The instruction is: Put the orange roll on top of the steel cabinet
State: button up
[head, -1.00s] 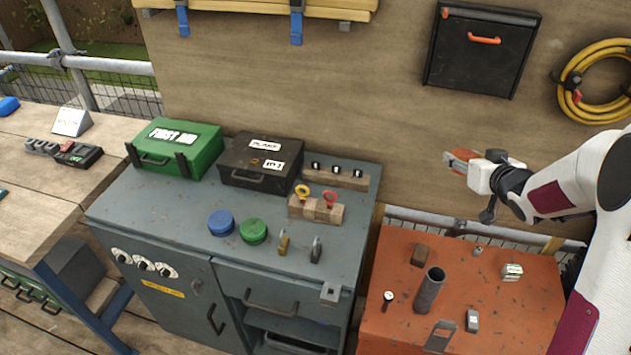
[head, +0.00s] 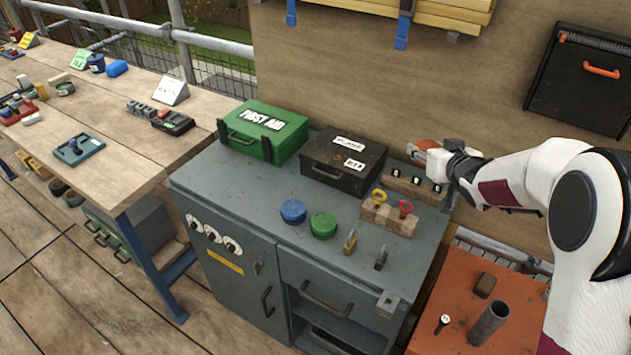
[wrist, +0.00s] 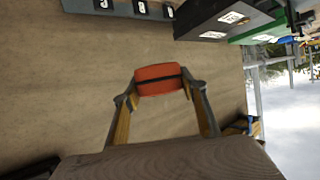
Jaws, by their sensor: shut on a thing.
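The orange roll (wrist: 158,79) is held between the two fingers of my gripper (wrist: 160,92), as the wrist view shows. In the head view the roll (head: 425,146) shows at the tip of my gripper (head: 420,152), partly covered by the fingers. My gripper is shut on it and is raised near the back right of the steel cabinet, by the board wall. The grey-blue steel cabinet (head: 262,200) has a top partly filled with things. I cannot tell the exact height of the roll above it.
On the cabinet stand a green first aid box (head: 264,131), a black case (head: 343,161), a blue tin (head: 293,211), a green tin (head: 323,225), a wooden block with rings (head: 390,215) and two padlocks. The top's left front is clear. An orange chest (head: 465,300) stands right.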

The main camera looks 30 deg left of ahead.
jog(key=s+a+n+g+y, duration=0.1)
jog(key=s+a, duration=0.3)
jog(key=a, duration=0.5)
jog(key=s+a+n+g+y, duration=0.1)
jog(key=s+a, duration=0.3)
jog(key=a, duration=0.5)
jog(key=n+g+y, duration=0.1)
jog(key=n+g, duration=0.1)
send_over(266, 203)
notch_tip(266, 203, down, 4)
jog(key=shift+f, duration=0.8)
jog(key=shift+f, duration=3.1)
jog(key=shift+f, duration=1.9)
jog(key=shift+f, duration=0.1)
